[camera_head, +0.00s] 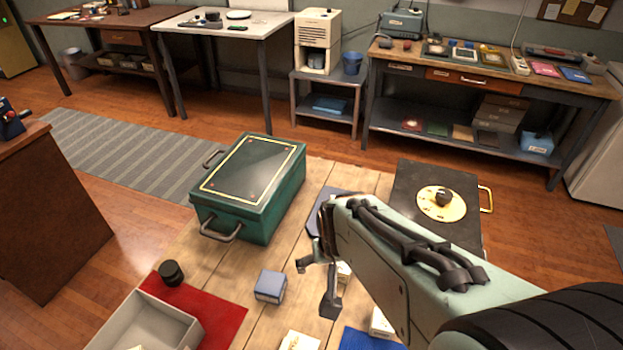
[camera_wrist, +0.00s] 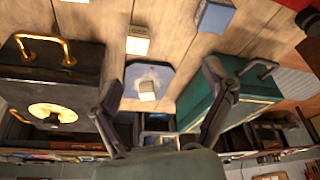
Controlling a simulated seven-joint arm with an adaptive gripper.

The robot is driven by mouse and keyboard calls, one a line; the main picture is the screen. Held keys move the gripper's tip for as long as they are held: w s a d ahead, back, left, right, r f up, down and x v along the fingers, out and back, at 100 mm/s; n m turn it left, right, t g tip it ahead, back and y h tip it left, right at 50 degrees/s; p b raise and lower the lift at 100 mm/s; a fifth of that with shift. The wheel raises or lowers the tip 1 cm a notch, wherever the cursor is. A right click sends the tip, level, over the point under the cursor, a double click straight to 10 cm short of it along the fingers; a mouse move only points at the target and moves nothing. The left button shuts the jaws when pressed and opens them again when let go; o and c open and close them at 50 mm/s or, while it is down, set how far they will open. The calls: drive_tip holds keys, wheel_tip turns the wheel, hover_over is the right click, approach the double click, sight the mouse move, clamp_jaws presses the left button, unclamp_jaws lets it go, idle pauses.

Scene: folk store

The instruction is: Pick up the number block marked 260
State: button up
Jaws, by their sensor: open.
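My gripper (camera_head: 318,287) is open and empty above the wooden table; its fingers also show in the wrist view (camera_wrist: 161,77). In the wrist view, a small pale block (camera_wrist: 147,91) sits on a grey-blue plate (camera_wrist: 163,72), between the fingers in the picture. Another pale block (camera_wrist: 138,41) is just above that plate in the picture, and shows partly behind my gripper in the head view (camera_head: 344,272). A blue-grey block (camera_head: 270,286) is left of my gripper. More pale blocks lie at the front (camera_head: 300,341) and beside a blue mat (camera_head: 382,323). I cannot read 260 on any block.
A green metal box (camera_head: 285,190) stands left of the plate, and a black box (camera_head: 410,185) with a yellow disc stands to the right. A white tray (camera_head: 165,318), a red mat (camera_head: 222,315) and a black knob-like piece (camera_head: 172,273) are at front left.

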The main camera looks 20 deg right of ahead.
drive_tip(key=s+d+f+m+g, duration=0.2)
drive_tip(key=d+f+m, duration=0.1)
drive_tip(key=d+f, duration=0.45)
drive_tip(key=m+g+y, duration=0.1)
drive_tip(key=m+g, duration=0.1)
hover_over(382, 324)
drive_tip(key=f, duration=0.5)
drive_tip(key=shift+w+d+f, duration=0.3)
drive_tip(key=shift+w+d, duration=0.05)
drive_tip(key=shift+s+d+f, duration=0.1)
drive_tip(key=shift+f, duration=0.25)
wheel_tip(382, 324, down, 6)
drive_tip(key=shift+r, duration=0.1)
drive_tip(key=c, duration=1.2)
